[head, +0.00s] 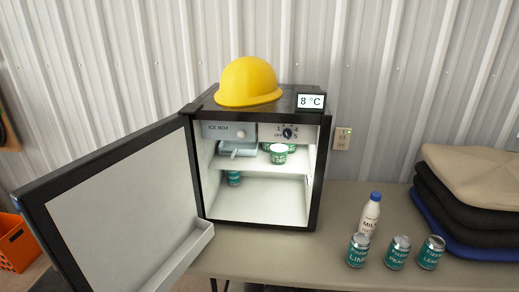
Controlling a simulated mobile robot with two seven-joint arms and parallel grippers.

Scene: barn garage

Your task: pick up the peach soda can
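The peach soda can (397,254) stands upright on the table, teal with a silver top and lettering that seems to read "PEACH". It is the middle one of three similar cans. A can that seems labelled "LIME" (358,251) stands to its left. A can that seems labelled "LEMON" (431,253) stands to its right. The peach can stands apart from both with small gaps. Neither of my grippers is in view.
A white milk bottle (369,214) stands behind the lime can. Folded fabric (470,200) is stacked at right. A mini fridge (318,180) stands open, its door (120,215) swung left. It holds tubs (278,154) and another can (233,177). A yellow hard hat (248,82) sits on top.

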